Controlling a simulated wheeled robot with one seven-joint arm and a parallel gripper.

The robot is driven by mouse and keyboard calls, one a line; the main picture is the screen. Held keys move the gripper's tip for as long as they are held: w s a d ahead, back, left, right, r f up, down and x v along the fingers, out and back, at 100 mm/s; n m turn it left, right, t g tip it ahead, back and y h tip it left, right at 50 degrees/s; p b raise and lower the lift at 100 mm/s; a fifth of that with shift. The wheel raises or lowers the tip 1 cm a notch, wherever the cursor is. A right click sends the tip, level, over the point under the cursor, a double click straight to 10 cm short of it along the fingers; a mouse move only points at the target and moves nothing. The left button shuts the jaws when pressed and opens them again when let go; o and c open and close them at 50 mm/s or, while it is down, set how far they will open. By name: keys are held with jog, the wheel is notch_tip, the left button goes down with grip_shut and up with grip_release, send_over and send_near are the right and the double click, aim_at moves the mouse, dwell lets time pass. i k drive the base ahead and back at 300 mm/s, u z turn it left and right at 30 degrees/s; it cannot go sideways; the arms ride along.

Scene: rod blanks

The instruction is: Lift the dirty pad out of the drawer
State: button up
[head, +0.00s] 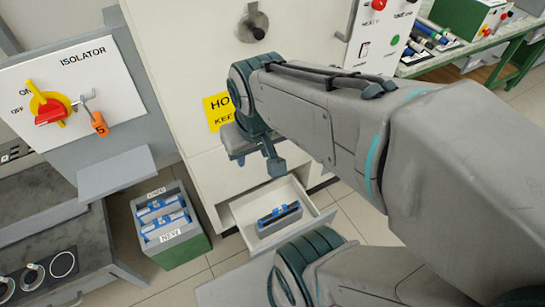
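The drawer (240,213) is pulled open at the foot of the pale cabinet. A pad (279,214), dark grey with blue on it, lies inside the drawer. I cannot make out how dirty it is. My gripper (256,161) hangs in front of the cabinet, above the drawer and apart from the pad. Its fingers look spread, with nothing between them.
A green and grey bin (182,254) marked NEW, with blue-edged pads inside, stands on the floor left of the drawer. An isolator panel (70,88) with a red and yellow switch is at upper left. A grey shelf (116,173) juts out below it.

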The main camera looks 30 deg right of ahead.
aim_at(281, 211)
jog(key=k, duration=1.1)
jog(key=z, duration=0.35)
jog(key=i, duration=0.45)
jog(key=u, duration=0.55)
jog(key=k, duration=0.8)
jog(key=u, duration=0.7)
jog(key=k, duration=0.35)
jog(key=u, duration=0.35)
jog(key=i, duration=1.5)
jog(key=z, duration=1.6)
jog(key=i, duration=0.65)
jog(key=z, duration=0.8)
